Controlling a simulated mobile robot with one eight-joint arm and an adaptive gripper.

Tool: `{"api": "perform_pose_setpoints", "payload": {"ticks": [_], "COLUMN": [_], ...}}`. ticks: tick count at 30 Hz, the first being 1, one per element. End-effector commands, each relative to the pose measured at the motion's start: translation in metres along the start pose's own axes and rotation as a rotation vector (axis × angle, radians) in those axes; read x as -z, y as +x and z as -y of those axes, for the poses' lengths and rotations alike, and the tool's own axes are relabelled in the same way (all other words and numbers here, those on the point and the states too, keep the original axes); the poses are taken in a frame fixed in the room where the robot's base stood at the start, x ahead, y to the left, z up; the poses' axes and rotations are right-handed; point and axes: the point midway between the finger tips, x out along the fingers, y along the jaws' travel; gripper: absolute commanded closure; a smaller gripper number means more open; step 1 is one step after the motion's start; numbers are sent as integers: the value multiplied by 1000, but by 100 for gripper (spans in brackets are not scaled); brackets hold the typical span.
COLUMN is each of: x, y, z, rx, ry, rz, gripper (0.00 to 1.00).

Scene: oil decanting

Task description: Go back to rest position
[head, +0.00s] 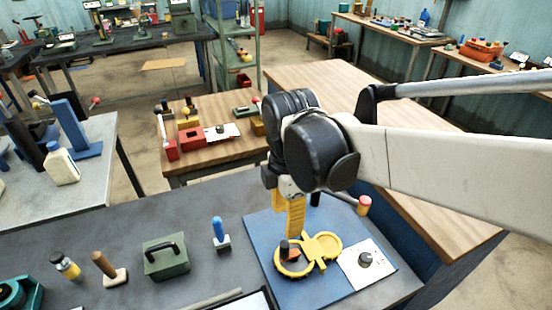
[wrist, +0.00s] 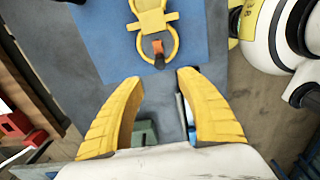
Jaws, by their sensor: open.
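My gripper (head: 294,228) hangs above the dark workbench at the blue mat in the head view. In the wrist view its two yellow fingers (wrist: 159,82) are spread apart with nothing between them. A yellow tool with ring-shaped parts (head: 322,246) lies on the blue mat (head: 258,232), and my gripper partly overlaps it in the head view. The tool also shows beyond the fingertips in the wrist view (wrist: 153,20), with a small dark and orange piece at its ring. I cannot tell the exact height of the fingers above the mat.
A white plate with a dark knob (head: 366,259) lies right of the tool. A green box with a black handle (head: 166,257), a blue-handled stamp (head: 220,234) and a brown-handled stamp (head: 108,268) stand to the left. A wooden table (head: 216,157) with small items is behind.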

Motion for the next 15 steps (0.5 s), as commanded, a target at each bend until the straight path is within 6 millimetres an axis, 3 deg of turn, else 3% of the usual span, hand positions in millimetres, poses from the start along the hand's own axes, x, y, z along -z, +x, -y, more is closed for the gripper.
{"api": "perform_pose_setpoints", "payload": {"ticks": [8,11,15], "x": [-4,-18,-50], "y": [-2,-6,-15], "z": [3,12,33], "rx": [-16,-75,-225], "ry": [48,225,679], "rz": [-1,-9,-62], "gripper": [56,56,56]}}
